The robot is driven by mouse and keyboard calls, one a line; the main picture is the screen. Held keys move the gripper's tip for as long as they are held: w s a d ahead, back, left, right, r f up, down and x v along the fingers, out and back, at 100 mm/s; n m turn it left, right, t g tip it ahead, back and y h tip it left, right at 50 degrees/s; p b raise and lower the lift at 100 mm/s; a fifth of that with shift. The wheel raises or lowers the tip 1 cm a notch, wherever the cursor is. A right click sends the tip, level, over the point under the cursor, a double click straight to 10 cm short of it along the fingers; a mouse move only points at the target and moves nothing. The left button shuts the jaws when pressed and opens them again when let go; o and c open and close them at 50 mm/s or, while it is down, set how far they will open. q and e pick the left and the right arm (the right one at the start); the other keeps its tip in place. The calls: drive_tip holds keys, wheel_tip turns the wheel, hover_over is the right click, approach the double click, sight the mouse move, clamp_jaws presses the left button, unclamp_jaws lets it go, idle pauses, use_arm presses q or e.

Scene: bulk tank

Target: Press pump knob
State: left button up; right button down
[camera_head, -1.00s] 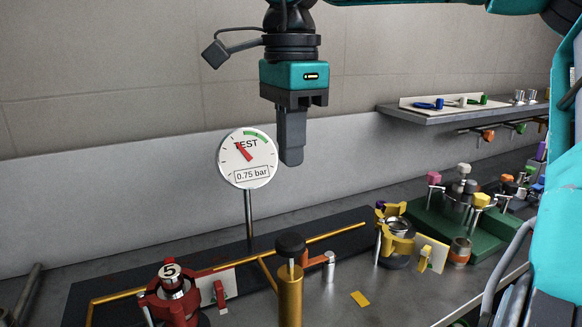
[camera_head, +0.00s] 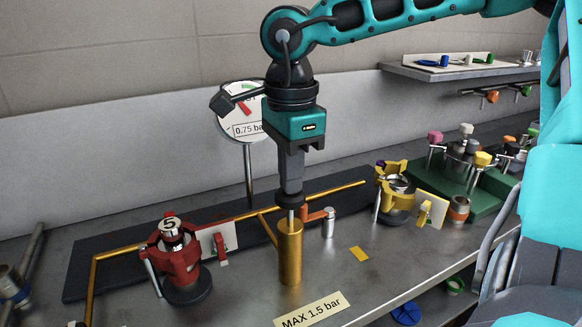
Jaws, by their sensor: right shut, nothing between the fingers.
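The pump is an upright brass cylinder (camera_head: 290,255) in the middle of the bench, with a short bare silver rod at its top. My left gripper is not in view.
A red clamp fixture (camera_head: 178,260) with a "5" cap stands left of the pump. An orange-handled valve (camera_head: 327,220) is close on its right. A yellow clamp fixture (camera_head: 393,190) and green tray (camera_head: 470,205) lie further right. A "MAX 1.5 bar" label (camera_head: 312,311) is in front.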

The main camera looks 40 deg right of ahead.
sight(290, 197)
drive_tip(key=shift+f+b, duration=0.5)
wheel_tip(290, 197, down, 2)
drive_tip(key=shift+b, duration=0.9)
drive_tip(key=shift+f, duration=0.3)
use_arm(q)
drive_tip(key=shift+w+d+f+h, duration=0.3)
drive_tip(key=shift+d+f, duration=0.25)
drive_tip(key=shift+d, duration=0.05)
use_arm(e)
drive_tip(key=shift+s, duration=0.15)
